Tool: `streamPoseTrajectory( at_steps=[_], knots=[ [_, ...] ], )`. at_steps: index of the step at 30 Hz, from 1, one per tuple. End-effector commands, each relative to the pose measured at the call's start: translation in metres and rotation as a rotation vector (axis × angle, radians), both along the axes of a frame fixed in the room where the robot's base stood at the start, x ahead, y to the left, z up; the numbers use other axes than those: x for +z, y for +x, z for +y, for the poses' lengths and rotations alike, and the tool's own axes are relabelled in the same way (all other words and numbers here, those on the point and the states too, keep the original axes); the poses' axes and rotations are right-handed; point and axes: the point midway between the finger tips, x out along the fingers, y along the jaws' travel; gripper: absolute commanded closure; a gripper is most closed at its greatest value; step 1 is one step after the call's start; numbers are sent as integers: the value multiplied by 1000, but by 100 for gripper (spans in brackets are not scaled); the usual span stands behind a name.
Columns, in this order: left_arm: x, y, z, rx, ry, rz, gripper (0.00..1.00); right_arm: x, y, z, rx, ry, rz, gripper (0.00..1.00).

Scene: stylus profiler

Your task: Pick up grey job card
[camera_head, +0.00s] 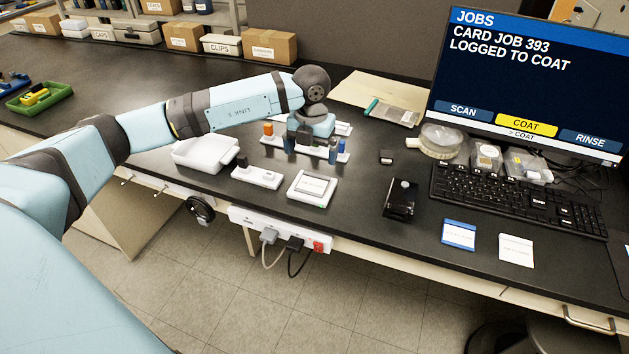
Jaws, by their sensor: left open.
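Two job cards lie flat near the front edge of the desk at the right: a blue-and-white card (459,234) and a pale whitish-grey card (516,250). The pale one is the closest to a grey card that I see. My left gripper (311,148) points down over a white rack (270,141) with small coloured-top items, left of the cards and well apart from them. It is open; it hides part of the rack. My right gripper is not in view.
A black keyboard (520,198) lies behind the cards, below a monitor (530,80) reading "CARD JOB 393 LOGGED TO COAT". A black device (401,202) stands left of the cards. A white square tray (312,188) and white tub (203,152) are near my left arm.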

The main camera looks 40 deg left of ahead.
Motion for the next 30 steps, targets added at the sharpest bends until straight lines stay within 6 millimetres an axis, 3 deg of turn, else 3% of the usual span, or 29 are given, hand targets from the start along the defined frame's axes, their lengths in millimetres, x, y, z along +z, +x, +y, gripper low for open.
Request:
streamPoseTrajectory(
  at_steps=[3, 14, 21, 29, 30],
  knots=[
    [-20, 0, -1, -1, 0, 2, 0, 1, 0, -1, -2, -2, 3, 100],
    [-46, 2, -2, -2, -2, 1, 0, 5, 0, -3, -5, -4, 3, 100],
    [-81, 6, -3, -2, -3, 1, 0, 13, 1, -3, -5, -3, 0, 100],
    [-86, 6, -3, -3, -3, -1, 0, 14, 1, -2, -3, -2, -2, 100],
    [-86, 6, -3, -3, -3, -1, 9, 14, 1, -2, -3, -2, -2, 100]
  ],
)
